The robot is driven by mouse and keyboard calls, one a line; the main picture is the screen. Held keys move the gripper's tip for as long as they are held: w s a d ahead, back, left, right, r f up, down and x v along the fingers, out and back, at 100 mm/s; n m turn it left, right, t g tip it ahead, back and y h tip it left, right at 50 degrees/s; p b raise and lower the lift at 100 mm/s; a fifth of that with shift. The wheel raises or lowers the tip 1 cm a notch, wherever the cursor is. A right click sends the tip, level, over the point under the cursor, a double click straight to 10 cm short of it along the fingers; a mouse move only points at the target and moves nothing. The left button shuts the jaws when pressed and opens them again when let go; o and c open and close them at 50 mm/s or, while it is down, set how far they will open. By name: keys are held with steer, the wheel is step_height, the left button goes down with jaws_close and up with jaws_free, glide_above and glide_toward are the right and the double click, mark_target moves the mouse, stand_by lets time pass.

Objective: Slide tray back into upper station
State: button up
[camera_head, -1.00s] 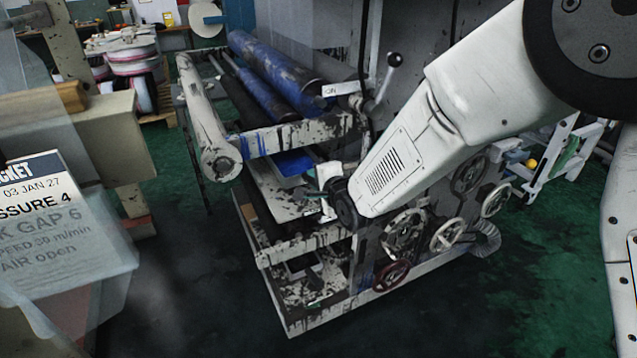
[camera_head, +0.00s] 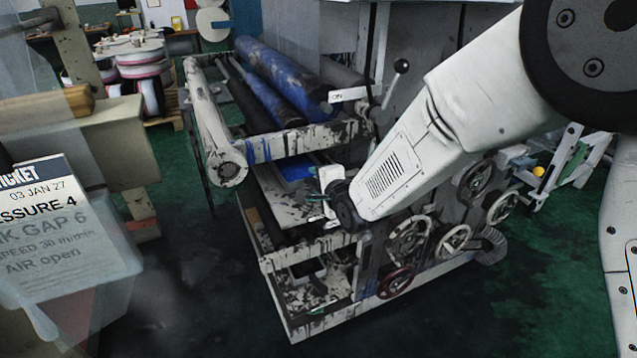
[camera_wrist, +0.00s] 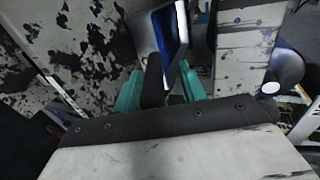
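The tray (camera_wrist: 146,35) shows in the wrist view as a pale-edged pan with blue ink inside. In the head view the blue in it (camera_head: 296,171) shows under the front bar of the press, within the upper opening. My gripper (camera_wrist: 158,78) has teal fingers on either side of a black bar that runs up towards the tray. Whether the fingers press on this bar, I cannot tell. In the head view my gripper (camera_head: 326,190) is at the right end of the upper opening, partly hidden by my wrist.
The ink-stained press (camera_head: 262,148) has blue rollers (camera_head: 270,88) on top and handwheels (camera_head: 408,240) on its right side. A lower opening (camera_head: 310,285) lies beneath. A clear panel with a ticket (camera_head: 60,235) stands at the left. Dark floor in front is free.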

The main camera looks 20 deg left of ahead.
steer(key=shift+d, duration=0.1)
steer(key=s+d+r+n+g+h, duration=0.15)
steer(key=d+r, duration=0.25)
steer(key=d, duration=0.6)
steer(key=s+d+r+n+h, duration=0.1)
steer(key=s+d+r+h, duration=0.25)
steer(key=d, duration=0.75)
steer(key=s+d+r+n+h, duration=0.15)
steer(key=d+r, duration=0.25)
steer(key=d, duration=0.6)
steer(key=s+d+r+n+g+h, duration=0.1)
steer(key=s+d+n+g+h, duration=0.1)
steer(key=s+d, duration=0.8)
steer(key=s+d+r+n+g+h, duration=0.1)
steer(key=s+d+g, duration=0.3)
steer(key=s+d, duration=0.6)
steer(key=s+r+n, duration=0.1)
steer(key=s, duration=0.4)
steer(key=shift+s+r+n+g+h, duration=0.15)
steer(key=shift+s+n+g+h, duration=0.1)
steer(key=shift+n+g+h, duration=0.1)
